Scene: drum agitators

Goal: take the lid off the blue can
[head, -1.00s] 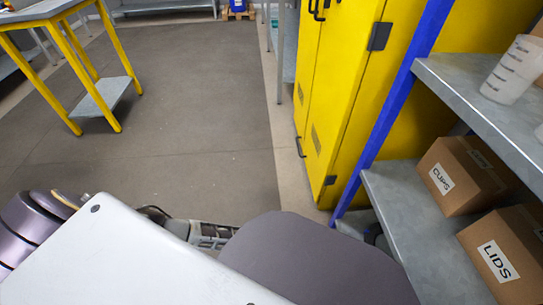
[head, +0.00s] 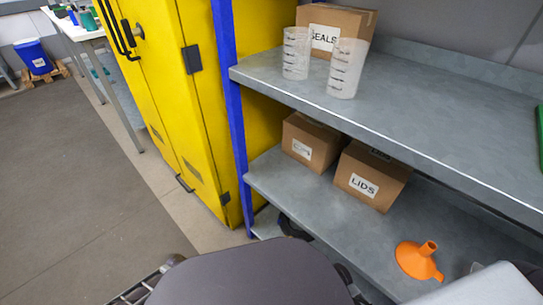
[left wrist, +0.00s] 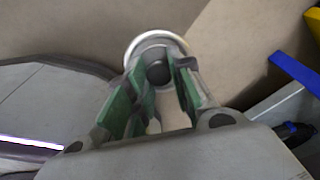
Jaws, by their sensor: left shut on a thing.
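In the left wrist view my left gripper (left wrist: 155,100) has green-padded fingers, shut on a round silver-rimmed thing (left wrist: 157,36) with a dark knob. It looks like a lid, held by the knob, over the floor; I cannot tell for sure. No blue can shows near the gripper. In the head view a blue container (head: 36,58) stands far off at the upper left on a small wooden pallet; I cannot tell if it is the can. My right gripper is not in view.
A grey shelf rack (head: 420,105) with a blue post (head: 229,110) fills the right. It holds clear beakers (head: 347,68), a LIDS box (head: 372,177) and an orange funnel (head: 418,260). A yellow cabinet (head: 165,90) stands beside it. Floor at left is clear.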

